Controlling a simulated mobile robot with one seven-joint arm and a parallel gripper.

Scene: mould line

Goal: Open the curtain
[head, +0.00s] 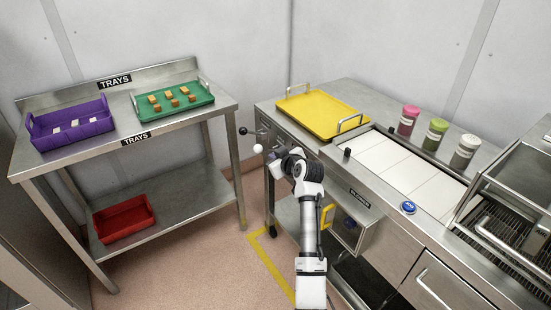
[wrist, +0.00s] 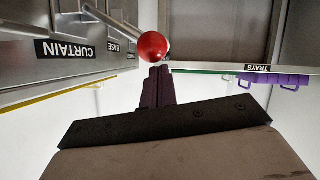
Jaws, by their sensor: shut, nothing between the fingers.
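A CURTAIN label (wrist: 65,50) sits on the steel panel at the left of the wrist view, with a BASE label (wrist: 112,47) beside it. A rod with a red ball knob (wrist: 152,46) comes out near these labels; I cannot tell which label it belongs to. My gripper (wrist: 159,72) is shut and empty, its dark fingertips just below the ball in the picture; touching or slightly apart is unclear. In the head view my gripper (head: 272,156) is at the counter's left end, largely behind my wrist. The red knob is hidden there. No curtain is identifiable.
Levers with a black knob (head: 243,131) and a white knob (head: 258,148) stick out from the counter's end. A yellow tray (head: 335,122) lies on top. The trays table (head: 190,117) stands at left, across a floor gap. A blue button (head: 408,207) is at right.

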